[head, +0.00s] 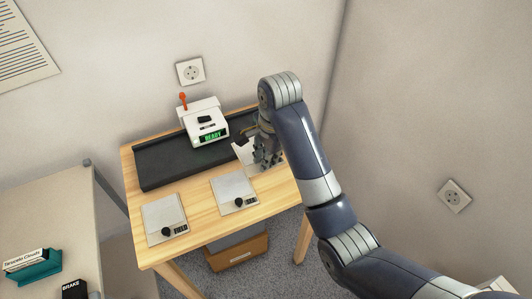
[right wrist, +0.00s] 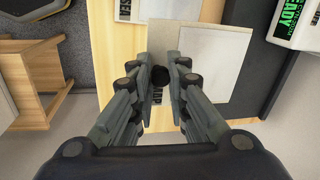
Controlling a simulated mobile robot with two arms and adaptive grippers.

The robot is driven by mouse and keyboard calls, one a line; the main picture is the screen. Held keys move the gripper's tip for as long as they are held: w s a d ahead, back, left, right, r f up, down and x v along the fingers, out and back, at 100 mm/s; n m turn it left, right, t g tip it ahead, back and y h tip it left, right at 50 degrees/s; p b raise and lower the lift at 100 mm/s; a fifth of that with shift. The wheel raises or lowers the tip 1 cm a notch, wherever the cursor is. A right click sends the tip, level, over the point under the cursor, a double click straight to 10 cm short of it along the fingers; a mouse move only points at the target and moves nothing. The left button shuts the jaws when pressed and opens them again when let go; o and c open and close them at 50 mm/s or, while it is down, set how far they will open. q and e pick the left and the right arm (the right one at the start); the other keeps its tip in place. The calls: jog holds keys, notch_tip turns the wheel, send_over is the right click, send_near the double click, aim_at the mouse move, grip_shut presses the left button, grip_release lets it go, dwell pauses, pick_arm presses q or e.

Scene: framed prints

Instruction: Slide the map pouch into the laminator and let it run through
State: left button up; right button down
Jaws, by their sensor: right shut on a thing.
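The white laminator (head: 204,122) stands on a long dark bed (head: 160,163) at the back of the wooden table. Its green display reads READY, and it shows in part in the right wrist view (right wrist: 295,20). My right gripper (head: 265,152) is at the table's right side, right of the laminator. In the right wrist view its fingers (right wrist: 160,78) are shut on the black knob of a pale pouch (right wrist: 205,55); its label, partly hidden by the fingers, seems to read MAP. I cannot tell whether the pouch is lifted. My left gripper is out of view.
Two other pale pouches with black knobs lie at the table's front left (head: 160,215) and front middle (head: 232,190). An orange lever (head: 183,101) rises behind the laminator. A brown box (head: 238,252) is under the table. A side table (head: 45,215) stands at left.

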jog(key=shift+f, duration=0.3)
jog(key=shift+f, duration=1.9)
jog(key=shift+f, duration=0.15)
jog(key=shift+w, duration=0.15)
